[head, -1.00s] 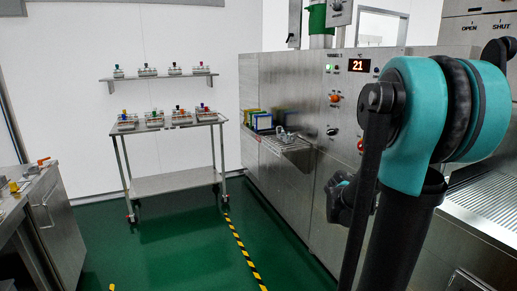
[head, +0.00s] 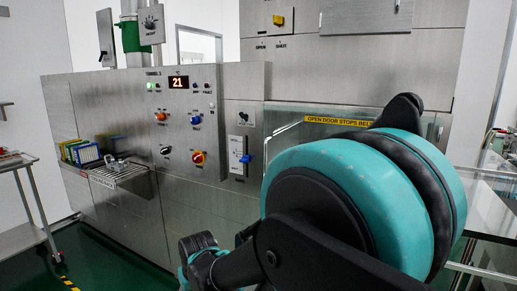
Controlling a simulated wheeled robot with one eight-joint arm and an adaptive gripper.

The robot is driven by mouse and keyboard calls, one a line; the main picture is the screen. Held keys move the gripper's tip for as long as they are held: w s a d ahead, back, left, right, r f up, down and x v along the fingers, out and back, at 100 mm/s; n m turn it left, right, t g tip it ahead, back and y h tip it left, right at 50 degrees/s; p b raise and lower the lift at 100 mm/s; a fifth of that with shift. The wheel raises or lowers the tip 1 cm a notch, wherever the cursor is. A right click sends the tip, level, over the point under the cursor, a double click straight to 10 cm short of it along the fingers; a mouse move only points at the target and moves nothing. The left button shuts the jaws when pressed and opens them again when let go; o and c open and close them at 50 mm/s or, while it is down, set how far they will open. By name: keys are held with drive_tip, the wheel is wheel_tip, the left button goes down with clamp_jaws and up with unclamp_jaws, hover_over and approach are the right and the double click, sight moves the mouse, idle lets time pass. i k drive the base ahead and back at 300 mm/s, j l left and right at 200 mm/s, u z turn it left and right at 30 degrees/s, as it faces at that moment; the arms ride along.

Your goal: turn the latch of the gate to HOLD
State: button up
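A blue lever (head: 244,158) sits on a narrow pale plate (head: 236,155) on the steel washer front, left of the glass gate (head: 300,133). It looks like the gate's latch; the marks on the plate are too small to read, so its setting is unclear. The gate carries a yellow strip reading "OPEN DOOR STOPS BEL…", cut off by my arm. My teal and black arm fills the lower right and hides much of the gate. The dark end part of my arm, likely my gripper (head: 198,246), is low, left of and below the lever, apart from it; its fingers are not clear.
A control panel (head: 186,115) with a red "21" display and several knobs is left of the lever. A wire shelf (head: 118,172) juts out beside coloured racks (head: 82,152). A steel cart (head: 22,238) stands at far left. Green floor shows at lower left.

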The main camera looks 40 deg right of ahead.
sight(244, 117)
drive_tip(key=z, duration=1.3)
